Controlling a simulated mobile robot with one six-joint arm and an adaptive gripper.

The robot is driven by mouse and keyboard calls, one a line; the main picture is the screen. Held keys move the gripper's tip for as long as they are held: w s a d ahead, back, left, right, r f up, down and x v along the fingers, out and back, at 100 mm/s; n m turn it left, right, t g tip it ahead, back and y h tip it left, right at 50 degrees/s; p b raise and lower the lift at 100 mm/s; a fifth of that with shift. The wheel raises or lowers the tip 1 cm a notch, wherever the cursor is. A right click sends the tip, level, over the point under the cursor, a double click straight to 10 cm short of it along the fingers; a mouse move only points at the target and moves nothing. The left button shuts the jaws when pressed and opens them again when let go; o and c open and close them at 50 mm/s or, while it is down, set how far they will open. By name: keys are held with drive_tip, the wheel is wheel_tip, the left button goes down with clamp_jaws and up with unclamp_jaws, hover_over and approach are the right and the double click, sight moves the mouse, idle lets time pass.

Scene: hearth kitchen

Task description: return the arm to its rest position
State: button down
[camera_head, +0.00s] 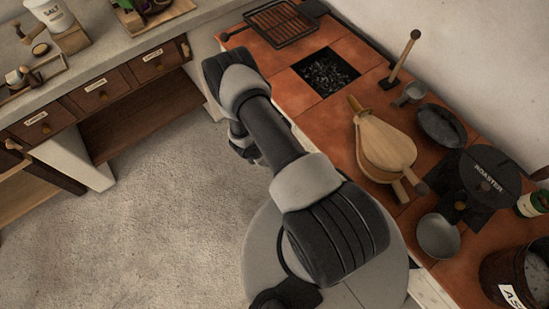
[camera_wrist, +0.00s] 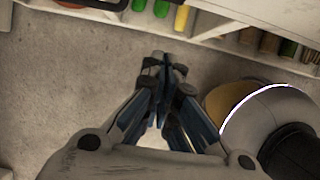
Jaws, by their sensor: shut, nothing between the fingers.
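My gripper (camera_wrist: 162,62) shows in the wrist view with its fingertips together and nothing between them. It hangs over bare floor, with a rounded part of my own body close at the right. In the head view my arm reaches from the lower middle up towards the upper left, beside the tiled hearth counter (camera_head: 289,91). The gripper's fingers are hidden behind the arm in that view.
The hearth counter on the right holds bellows (camera_head: 385,146), a roaster (camera_head: 489,172), a grill rack (camera_head: 279,22) and a metal bowl (camera_head: 438,236). A drawer counter (camera_head: 100,92) stands at the left. The floor (camera_head: 150,225) between is clear.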

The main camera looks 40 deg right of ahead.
drive_tip(key=p+v, duration=0.2)
drive_tip(key=v, duration=0.7)
drive_tip(key=shift+d+r+p, duration=0.2)
drive_tip(key=shift+d+p, duration=0.1)
drive_tip(key=shift+w, duration=0.1)
drive_tip(key=w+d+r+m+t+h, duration=0.15)
drive_tip(key=w+r, duration=0.25)
drive_tip(key=r, duration=0.4)
drive_tip(key=w+d+r+m, duration=0.1)
drive_tip(key=w+r+m, duration=0.2)
drive_tip(key=r, duration=0.5)
wheel_tip(320, 180, up, 20)
drive_tip(key=s+m, duration=0.2)
drive_tip(key=m, duration=0.3)
drive_tip(key=s+a+r+m+y, duration=0.25)
drive_tip(key=s+r+m, duration=0.25)
drive_tip(key=s+r, duration=0.5)
drive_tip(key=s+a+r+m+t+y, duration=0.3)
drive_tip(key=s+a+r+m, duration=0.1)
drive_tip(key=s+a+r, duration=0.4)
drive_tip(key=s+a, duration=0.2)
drive_tip(key=s, duration=0.1)
drive_tip(key=shift+s+r, duration=0.3)
drive_tip(key=shift+s, duration=0.1)
drive_tip(key=shift+a, duration=0.1)
